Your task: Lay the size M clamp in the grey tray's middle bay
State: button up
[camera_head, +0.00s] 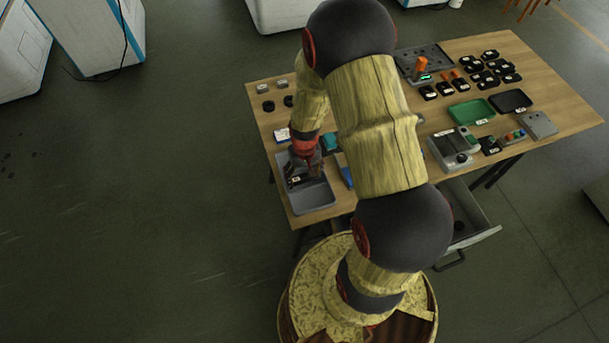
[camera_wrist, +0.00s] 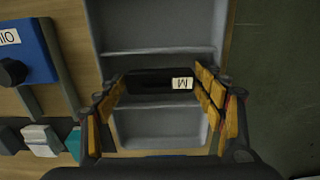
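The size M clamp (camera_wrist: 150,82) is a dark bar with a white M label that reads upside down in the wrist view. It lies across the view over the grey tray's middle bay, between the two dividers. Whether the clamp touches the bay floor I cannot tell. The grey tray (camera_wrist: 155,25) fills the middle of the wrist view. In the head view the tray (camera_head: 312,199) lies at the table's near left corner, with my gripper (camera_head: 304,160) over it.
A blue box (camera_wrist: 30,52) with a black knob stands left of the tray in the wrist view, with small white and teal items below it. The wooden table (camera_head: 262,92) holds a green tray (camera_head: 471,111), a black tray (camera_head: 511,101) and several dark parts. A drawer (camera_head: 470,225) is open.

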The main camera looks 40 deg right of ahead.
jog(key=o, duration=0.4)
jog(key=s+a+r+n+t+p, duration=0.1)
jog(key=a+r+p, duration=0.15)
jog(key=r, duration=1.25)
jog(key=a+r+t+p, duration=0.1)
jog(key=a+r+t, duration=0.15)
jog(key=r, duration=1.25)
jog(key=s+a+r, duration=0.2)
jog(key=s+r, duration=0.1)
jog(key=r, duration=0.1)
jog(key=s+a+r+n+t, duration=0.1)
jog(key=s+a+r, duration=0.1)
jog(key=s+r, duration=0.2)
jog(key=s+a+r+n+t, duration=0.1)
jog(key=s+a+r, duration=0.2)
jog(key=s+r, duration=0.1)
jog(key=shift+s+r, duration=0.15)
jog(key=shift+r, duration=0.5)
